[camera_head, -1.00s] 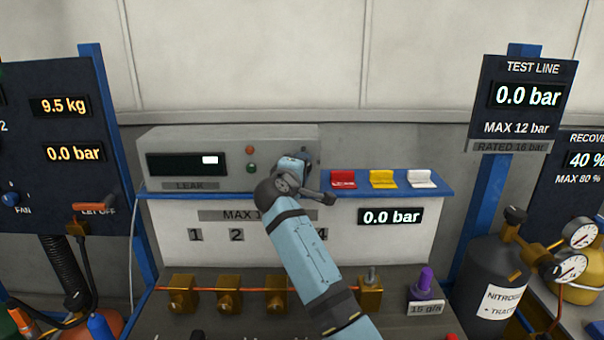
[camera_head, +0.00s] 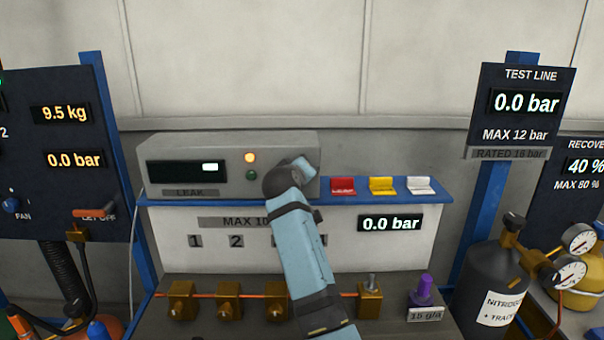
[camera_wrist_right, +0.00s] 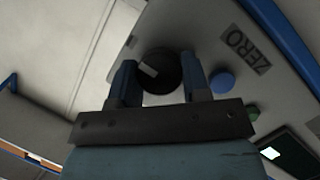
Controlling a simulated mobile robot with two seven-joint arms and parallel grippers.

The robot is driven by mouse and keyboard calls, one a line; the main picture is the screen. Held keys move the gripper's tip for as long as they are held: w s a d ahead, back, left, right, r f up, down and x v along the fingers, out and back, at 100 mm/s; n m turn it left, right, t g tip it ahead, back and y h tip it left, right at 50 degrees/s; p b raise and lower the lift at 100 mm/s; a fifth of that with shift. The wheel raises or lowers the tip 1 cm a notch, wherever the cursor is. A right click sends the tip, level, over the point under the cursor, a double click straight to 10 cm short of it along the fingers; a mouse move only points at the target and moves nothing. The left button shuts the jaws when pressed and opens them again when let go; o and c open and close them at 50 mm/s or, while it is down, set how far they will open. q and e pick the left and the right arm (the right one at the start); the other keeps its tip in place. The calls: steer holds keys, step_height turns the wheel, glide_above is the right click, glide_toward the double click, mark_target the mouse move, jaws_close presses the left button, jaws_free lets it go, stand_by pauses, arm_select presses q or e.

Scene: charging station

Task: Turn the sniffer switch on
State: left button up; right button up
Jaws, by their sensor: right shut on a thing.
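The grey leak detector box (camera_head: 190,143) stands on the blue shelf, with a dark display and a "LEAK" label. Its upper round lamp (camera_head: 250,157) glows amber. My right gripper (camera_head: 302,170) is at the right end of the box front, where my wrist hides the knob in the head view. In the right wrist view, my gripper (camera_wrist_right: 158,78) has its two fingers on either side of a round black knob (camera_wrist_right: 160,70) with a white mark, shut on it. A blue button (camera_wrist_right: 222,82) and a "ZERO" label (camera_wrist_right: 243,48) lie beside it. My left gripper is not in view.
Red (camera_head: 342,185), yellow (camera_head: 381,185) and white (camera_head: 420,185) flip covers sit on the blue shelf right of my wrist. Brass valves (camera_head: 181,300) line the bench below. A dark nitrogen cylinder (camera_head: 490,285) stands at the right.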

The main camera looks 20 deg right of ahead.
stand_by(0.5)
steer(key=o, duration=0.9)
steer(key=shift+o, duration=0.2)
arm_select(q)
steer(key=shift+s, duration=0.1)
